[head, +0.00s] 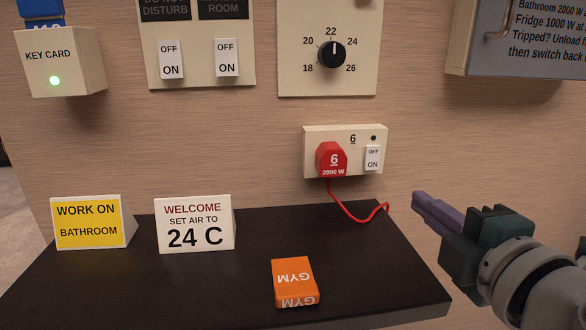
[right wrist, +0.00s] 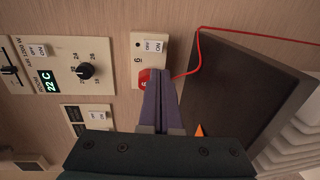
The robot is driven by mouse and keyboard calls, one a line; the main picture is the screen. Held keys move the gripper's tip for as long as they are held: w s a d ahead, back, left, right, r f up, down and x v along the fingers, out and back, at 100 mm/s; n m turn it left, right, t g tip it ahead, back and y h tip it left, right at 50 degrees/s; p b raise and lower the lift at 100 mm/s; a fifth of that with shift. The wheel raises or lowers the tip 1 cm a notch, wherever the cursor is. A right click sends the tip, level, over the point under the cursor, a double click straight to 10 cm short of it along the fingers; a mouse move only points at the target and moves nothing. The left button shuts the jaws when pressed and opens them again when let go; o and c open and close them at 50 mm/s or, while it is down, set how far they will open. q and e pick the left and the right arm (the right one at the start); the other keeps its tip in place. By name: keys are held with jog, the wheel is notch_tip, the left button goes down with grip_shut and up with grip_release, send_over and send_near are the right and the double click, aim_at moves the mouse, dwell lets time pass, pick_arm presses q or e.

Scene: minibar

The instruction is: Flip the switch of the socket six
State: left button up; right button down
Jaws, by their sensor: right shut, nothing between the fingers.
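Socket six (head: 312,140) is a cream wall plate above the shelf. A red plug (head: 331,159) marked 6, 2000 W sits in it, with a red cord hanging down. Its small white rocker switch (head: 373,157), marked OFF above ON, is on the plate's right side, below a dark dot. My right gripper (head: 418,199) is shut and empty, to the right of and below the socket, apart from it. In the right wrist view the plate appears turned sideways, with the switch (right wrist: 154,46) beyond the fingertips (right wrist: 160,75) and the plug partly hidden by them. My left gripper is not in view.
A dark shelf (head: 190,285) lies below, holding an orange GYM box (head: 294,281), a WELCOME sign (head: 195,224) and a yellow sign (head: 88,223). A key card box (head: 60,62), switch panel (head: 200,85) and thermostat (head: 331,54) are on the wall. A grey panel (head: 500,55) juts out upper right.

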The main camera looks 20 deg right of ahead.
aim_at(373, 167)
jog(key=b+x, duration=0.2)
jog(key=x, duration=1.2)
jog(key=shift+f+b, duration=0.35)
jog(key=shift+b, duration=0.5)
jog(key=shift+r, duration=0.2)
jog(key=shift+w, duration=0.1)
